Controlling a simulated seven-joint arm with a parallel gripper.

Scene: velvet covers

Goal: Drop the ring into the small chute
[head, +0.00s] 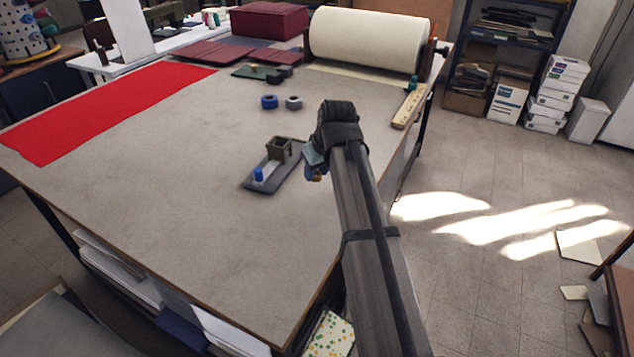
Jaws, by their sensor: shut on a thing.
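The small chute (283,153) is a dark olive, square, open-topped box. It stands at the back end of a grey base plate (262,186) on the table. My gripper (314,172) is just right of the chute in the picture, and its fingers point down. It is shut on a small brownish-gold thing (318,177), which looks like the ring. My gripper and its shadow mostly hide the ring, so its shape and tilt are hard to tell. The ring is apart from the chute, to its right and a little nearer the camera.
A blue peg-like piece (258,174) stands on the plate's near end. Blue (269,102) and grey (293,103) rolls lie behind the chute. Red cloth (110,108) covers the left; a big cream roll (368,42) and wooden strip (409,108) are farther back. The table's front is clear.

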